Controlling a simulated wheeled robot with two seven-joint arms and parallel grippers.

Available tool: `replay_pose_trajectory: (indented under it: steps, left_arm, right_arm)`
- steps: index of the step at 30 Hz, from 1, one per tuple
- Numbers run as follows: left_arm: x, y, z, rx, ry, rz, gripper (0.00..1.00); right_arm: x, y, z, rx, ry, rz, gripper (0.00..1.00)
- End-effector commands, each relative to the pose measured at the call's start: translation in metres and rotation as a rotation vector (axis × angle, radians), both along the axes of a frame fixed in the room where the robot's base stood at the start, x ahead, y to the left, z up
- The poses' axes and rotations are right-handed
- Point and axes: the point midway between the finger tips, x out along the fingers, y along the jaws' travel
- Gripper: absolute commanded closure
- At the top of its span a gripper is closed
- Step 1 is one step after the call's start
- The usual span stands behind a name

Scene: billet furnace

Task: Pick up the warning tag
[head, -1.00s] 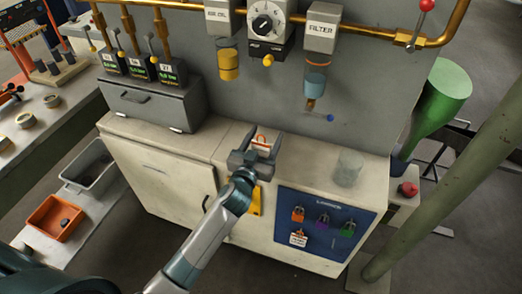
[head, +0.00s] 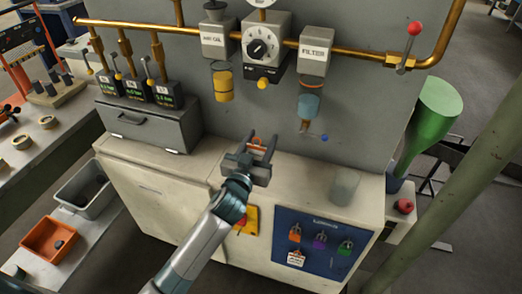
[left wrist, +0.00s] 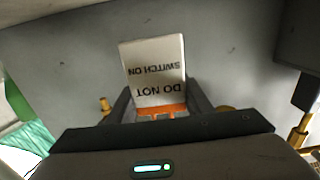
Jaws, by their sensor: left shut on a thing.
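The warning tag (left wrist: 153,70) is a white card with an orange edge and the words DO NOT SWITCH ON, upside down in the left wrist view. My left gripper (left wrist: 160,108) is shut on it, with the card standing out past the fingers. In the head view my left gripper (head: 262,145) is over the cabinet top, in front of the grey panel. Only a small orange part of the tag (head: 257,142) shows between the fingers there; the rest is hidden. My right gripper is not in view.
A clear cylinder (head: 344,187) stands on the cabinet top (head: 300,172), right of the gripper. Below is a blue lockout board (head: 325,243) with coloured padlocks and another white tag (head: 296,259). A grey drawer box (head: 150,122) stands to the left; pipes and a filter (head: 314,62) are above.

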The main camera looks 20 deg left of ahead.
Motion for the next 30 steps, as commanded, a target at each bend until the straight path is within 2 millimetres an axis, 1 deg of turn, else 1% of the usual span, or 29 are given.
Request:
replay_pose_trajectory:
  steps: [1, 3, 9, 30]
  left_arm:
    - [0.000, 0.000, 0.010, 0.001, -0.005, -0.002, 0.79]
    - [0.000, 0.000, 0.019, 0.000, -0.003, 0.000, 0.79]
    - [0.000, 0.000, 0.032, 0.000, -0.001, 0.000, 0.79]
    - [0.000, 0.000, 0.032, 0.000, 0.000, 0.000, 0.79]
  right_arm:
    - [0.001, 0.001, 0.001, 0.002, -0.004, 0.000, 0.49]
    - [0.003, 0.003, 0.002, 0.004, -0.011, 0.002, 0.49]
    - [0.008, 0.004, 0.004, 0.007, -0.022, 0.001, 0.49]
    - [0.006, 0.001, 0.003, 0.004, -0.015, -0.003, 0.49]
